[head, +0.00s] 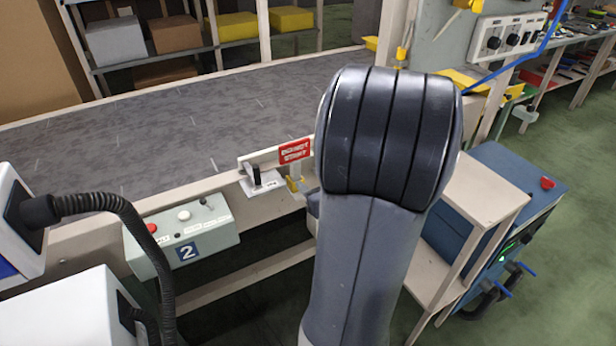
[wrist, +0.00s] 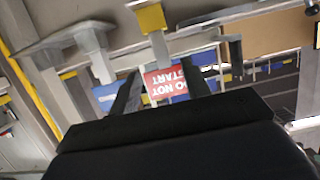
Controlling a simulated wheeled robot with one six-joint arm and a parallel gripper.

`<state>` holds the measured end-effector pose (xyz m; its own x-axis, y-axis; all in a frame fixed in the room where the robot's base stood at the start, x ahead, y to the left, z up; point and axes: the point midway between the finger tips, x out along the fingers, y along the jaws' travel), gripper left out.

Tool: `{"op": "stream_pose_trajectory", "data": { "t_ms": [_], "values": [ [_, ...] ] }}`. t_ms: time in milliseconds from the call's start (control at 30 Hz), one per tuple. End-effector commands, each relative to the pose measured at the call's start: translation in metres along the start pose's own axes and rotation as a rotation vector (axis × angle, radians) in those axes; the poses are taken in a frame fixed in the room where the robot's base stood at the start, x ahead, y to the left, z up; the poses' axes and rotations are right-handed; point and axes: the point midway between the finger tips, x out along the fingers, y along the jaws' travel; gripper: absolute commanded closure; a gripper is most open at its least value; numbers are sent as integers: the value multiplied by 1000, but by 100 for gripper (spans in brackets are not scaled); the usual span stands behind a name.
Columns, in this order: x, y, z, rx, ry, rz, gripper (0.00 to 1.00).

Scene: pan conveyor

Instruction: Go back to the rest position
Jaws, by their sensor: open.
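My gripper (wrist: 161,76) shows in the wrist view as two dark fingers standing apart, open. A red sign with white lettering (wrist: 172,82), reading "DO NOT START", appears upside down between the fingers in that view. I cannot tell how far beyond them it is, but nothing is gripped. In the head view the same red sign (head: 295,151) is at the conveyor's front rail, just left of my arm. My arm (head: 375,190) rises through the middle of the head view, and my gripper is hidden there.
The grey conveyor belt (head: 190,125) runs across the back. A control box marked 2 (head: 183,239) with red and white buttons is on its front left. A black handle on a white plate (head: 262,181) is beside the sign. A blue cabinet (head: 515,190) stands right; green floor lies beyond.

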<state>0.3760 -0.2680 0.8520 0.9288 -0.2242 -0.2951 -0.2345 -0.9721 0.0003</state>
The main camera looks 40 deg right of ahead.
Motion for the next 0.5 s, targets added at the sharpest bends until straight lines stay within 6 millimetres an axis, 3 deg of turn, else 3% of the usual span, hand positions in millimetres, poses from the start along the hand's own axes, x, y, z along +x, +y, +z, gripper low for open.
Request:
{"op": "stream_pose_trajectory", "data": {
  "t_ms": [500],
  "values": [
    [3,0,1,-1,0,-2,55]
  ]
}}
